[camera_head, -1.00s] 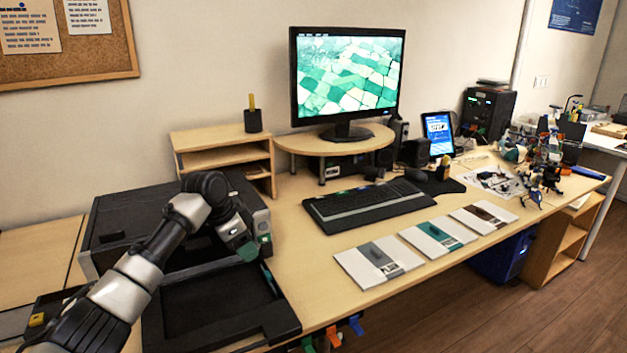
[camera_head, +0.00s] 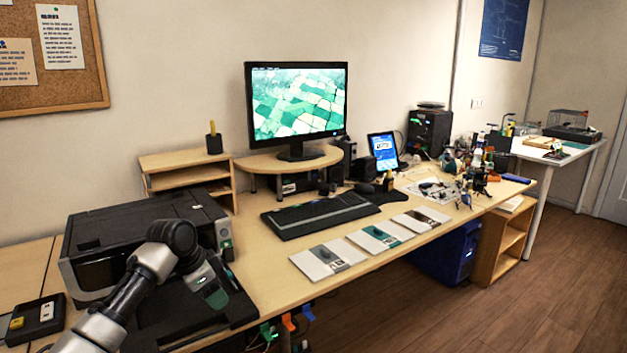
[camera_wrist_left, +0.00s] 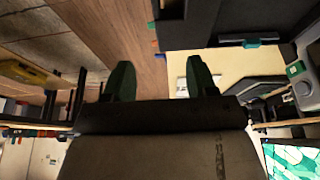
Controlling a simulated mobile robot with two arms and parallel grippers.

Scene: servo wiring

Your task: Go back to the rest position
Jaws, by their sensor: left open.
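My left gripper (camera_head: 216,296) is above the printer's black output tray (camera_head: 240,307) at the front left of the desk, at the end of my left arm. In the left wrist view the two dark green fingers (camera_wrist_left: 160,78) stand apart with nothing between them. Floor and part of the desk show beyond them. My right gripper is in neither view.
A black printer (camera_head: 110,235) stands on the desk's left. A keyboard (camera_head: 320,214), a monitor (camera_head: 297,105) on a round stand and several booklets (camera_head: 328,258) fill the middle. Small parts crowd the right end. Wooden floor (camera_head: 480,305) lies open in front.

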